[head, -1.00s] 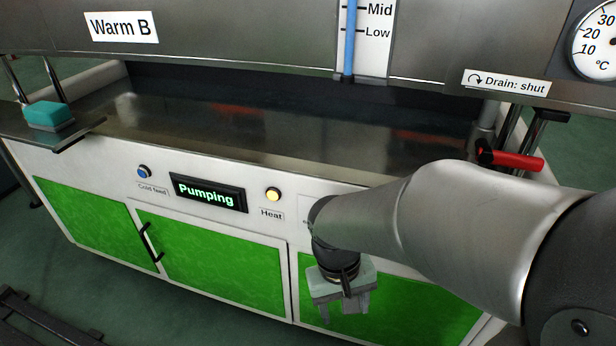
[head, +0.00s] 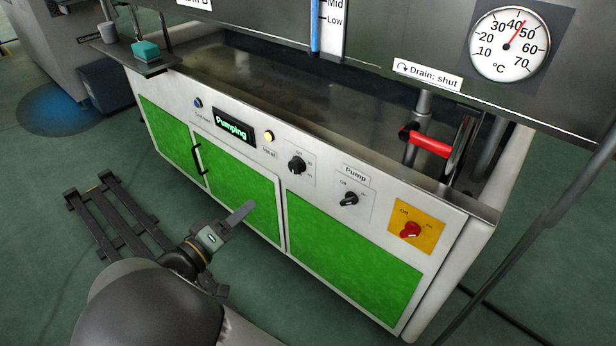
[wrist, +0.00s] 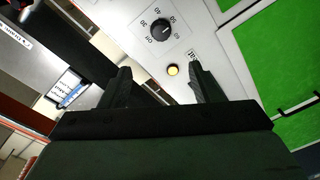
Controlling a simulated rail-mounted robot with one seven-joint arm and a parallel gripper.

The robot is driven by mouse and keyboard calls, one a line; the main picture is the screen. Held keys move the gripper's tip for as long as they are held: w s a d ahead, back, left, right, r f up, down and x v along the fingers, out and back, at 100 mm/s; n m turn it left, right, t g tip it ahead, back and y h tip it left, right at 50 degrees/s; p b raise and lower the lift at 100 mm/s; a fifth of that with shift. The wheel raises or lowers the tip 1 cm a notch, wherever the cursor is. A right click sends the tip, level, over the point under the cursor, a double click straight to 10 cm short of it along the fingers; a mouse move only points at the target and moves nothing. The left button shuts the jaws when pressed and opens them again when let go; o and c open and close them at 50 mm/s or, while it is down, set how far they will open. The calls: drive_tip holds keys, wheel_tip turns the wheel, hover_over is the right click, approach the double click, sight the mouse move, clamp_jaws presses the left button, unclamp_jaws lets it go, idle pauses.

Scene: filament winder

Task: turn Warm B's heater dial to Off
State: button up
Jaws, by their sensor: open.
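Warm B's heater dial (head: 297,166) is a round black knob on a white plate, right of the "Heat" label on the front panel. It also shows in the wrist view (wrist: 163,30), with Off and number marks around it; I cannot tell surely which mark it points at. The yellow Heat lamp (head: 269,136) looks lit and shows in the wrist view (wrist: 173,70). My gripper (head: 236,250) is open and empty, in front of the green doors, below and left of the dial and apart from it. In the wrist view its fingers (wrist: 160,68) point toward the panel.
The display (head: 234,130) reads "Pumping". The pump switch (head: 348,199) and a red switch on a yellow plate (head: 411,231) sit right of the dial. A red drain handle (head: 430,145) sticks out above them. A teal block (head: 146,50) lies at the far left. A dark rack (head: 110,215) stands on the floor.

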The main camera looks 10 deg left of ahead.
sight(293, 169)
drive_tip(key=b+x, duration=0.5)
drive_tip(key=x, duration=1.2)
drive_tip(key=shift+w, duration=0.15)
drive_tip(key=c, duration=1)
